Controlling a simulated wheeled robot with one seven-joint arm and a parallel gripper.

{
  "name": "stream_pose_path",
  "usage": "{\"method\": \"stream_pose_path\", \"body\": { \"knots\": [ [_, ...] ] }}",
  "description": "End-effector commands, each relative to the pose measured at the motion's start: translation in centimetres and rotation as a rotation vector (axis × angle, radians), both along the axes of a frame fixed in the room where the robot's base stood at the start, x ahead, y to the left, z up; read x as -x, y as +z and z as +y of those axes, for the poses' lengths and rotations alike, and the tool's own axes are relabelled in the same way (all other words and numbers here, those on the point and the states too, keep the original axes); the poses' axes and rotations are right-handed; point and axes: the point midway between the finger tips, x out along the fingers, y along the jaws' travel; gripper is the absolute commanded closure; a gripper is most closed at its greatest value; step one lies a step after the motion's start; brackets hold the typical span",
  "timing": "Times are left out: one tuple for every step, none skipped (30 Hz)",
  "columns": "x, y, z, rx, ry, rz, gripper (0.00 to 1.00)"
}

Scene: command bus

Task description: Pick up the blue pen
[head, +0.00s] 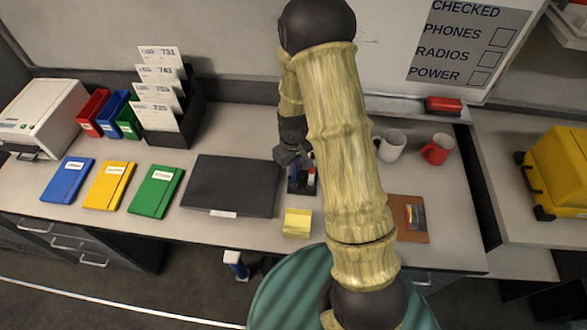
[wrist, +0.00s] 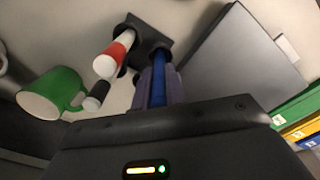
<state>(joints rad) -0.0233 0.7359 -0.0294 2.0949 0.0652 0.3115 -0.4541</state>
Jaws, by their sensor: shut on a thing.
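The blue pen (wrist: 158,83) stands between the two fingers of my gripper (wrist: 160,88) in the wrist view, and the fingers are shut on it. Its far end reaches the dark pen holder (wrist: 153,39); I cannot tell whether it is still inside. A red and white marker (wrist: 115,54) and a black-tipped marker (wrist: 97,95) stand beside it. In the head view my gripper (head: 290,157) is just above the holder (head: 296,187), with the red and white marker (head: 311,177) at its right. My arm and gripper hide most of the pen there.
A closed dark laptop (head: 232,185) lies left of the holder, and a yellow note pad (head: 297,222) lies in front. A white mug (head: 391,146) and a red mug (head: 437,149) stand to the right. A green mug (wrist: 55,92) shows in the wrist view.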

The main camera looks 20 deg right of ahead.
Motion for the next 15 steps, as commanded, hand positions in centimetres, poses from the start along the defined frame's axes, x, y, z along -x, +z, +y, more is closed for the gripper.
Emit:
{"method": "stream_pose_path", "body": {
  "knots": [
    [-0.1,0.8,0.0,0.001,0.000,-0.004,1.00],
    [-0.1,1.2,0.0,0.000,0.000,-0.004,1.00],
    [-0.1,1.9,0.0,0.000,0.000,-0.005,1.00],
    [-0.1,2.5,0.0,0.000,0.000,-0.005,1.00],
    [-0.1,3.0,0.0,0.000,-0.001,-0.006,1.00],
    [-0.1,3.8,0.0,0.000,-0.001,-0.006,1.00],
    [-0.1,4.4,0.0,0.000,-0.001,-0.005,1.00],
    [-0.1,4.9,0.0,0.000,-0.001,-0.006,1.00],
    [-0.1,5.6,0.0,0.000,-0.001,-0.005,1.00],
    [-0.1,6.1,0.0,0.000,-0.001,-0.005,1.00],
    [-0.1,6.6,0.0,0.000,-0.001,-0.004,1.00],
    [-0.1,7.1,0.0,0.000,0.000,-0.004,1.00],
    [-0.1,7.4,0.0,0.000,0.000,-0.004,1.00],
    [-0.1,7.7,0.0,0.001,0.000,-0.004,1.00],
    [-0.1,8.0,0.0,0.000,0.000,-0.002,1.00]
  ]
}}
